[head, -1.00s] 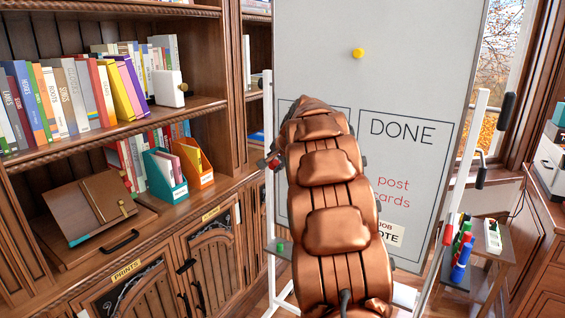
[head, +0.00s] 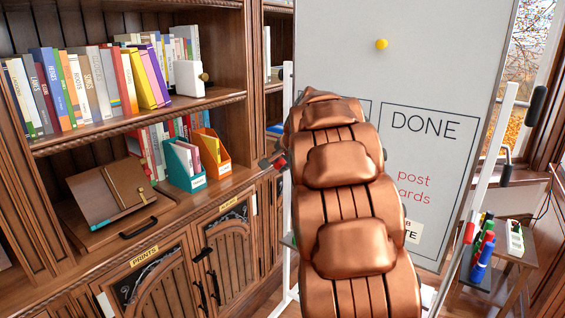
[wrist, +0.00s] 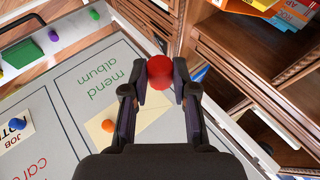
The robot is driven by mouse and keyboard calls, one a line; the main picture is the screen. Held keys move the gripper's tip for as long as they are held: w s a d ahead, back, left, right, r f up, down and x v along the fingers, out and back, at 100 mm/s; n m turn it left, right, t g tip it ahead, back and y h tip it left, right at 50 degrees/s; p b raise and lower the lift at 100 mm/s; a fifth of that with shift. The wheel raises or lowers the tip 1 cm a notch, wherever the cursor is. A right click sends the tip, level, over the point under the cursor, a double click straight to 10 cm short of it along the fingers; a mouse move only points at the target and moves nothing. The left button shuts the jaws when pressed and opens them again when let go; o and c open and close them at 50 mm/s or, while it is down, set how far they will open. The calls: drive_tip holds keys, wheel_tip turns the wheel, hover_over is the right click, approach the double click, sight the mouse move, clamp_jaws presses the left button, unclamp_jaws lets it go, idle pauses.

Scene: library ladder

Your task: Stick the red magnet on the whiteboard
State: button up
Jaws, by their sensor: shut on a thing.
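The red magnet (wrist: 159,71) is held between the two dark fingertips of my gripper (wrist: 160,82) in the wrist view. The whiteboard (head: 420,62) stands upright on a white frame in the head view, with a yellow magnet (head: 381,44) and a "DONE" box. My copper arm covers its lower left part. In the wrist view the whiteboard (wrist: 62,88) appears rotated, with green "mend album" writing and an orange magnet (wrist: 107,125) on a cream paper. The red magnet appears over or near the board's edge; I cannot tell its distance from the surface.
A wooden bookcase (head: 160,215) with books and file boxes fills the left. A small side table with markers (head: 483,245) stands at the lower right by the window. The white stand post (head: 490,185) runs along the board's right side.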

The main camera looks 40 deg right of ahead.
drive_tip(key=shift+s+a+f, duration=0.1)
drive_tip(key=shift+s+a, duration=0.2)
drive_tip(key=shift+a, duration=0.6)
drive_tip(key=shift+s+a, duration=0.25)
drive_tip(key=shift+a, duration=0.6)
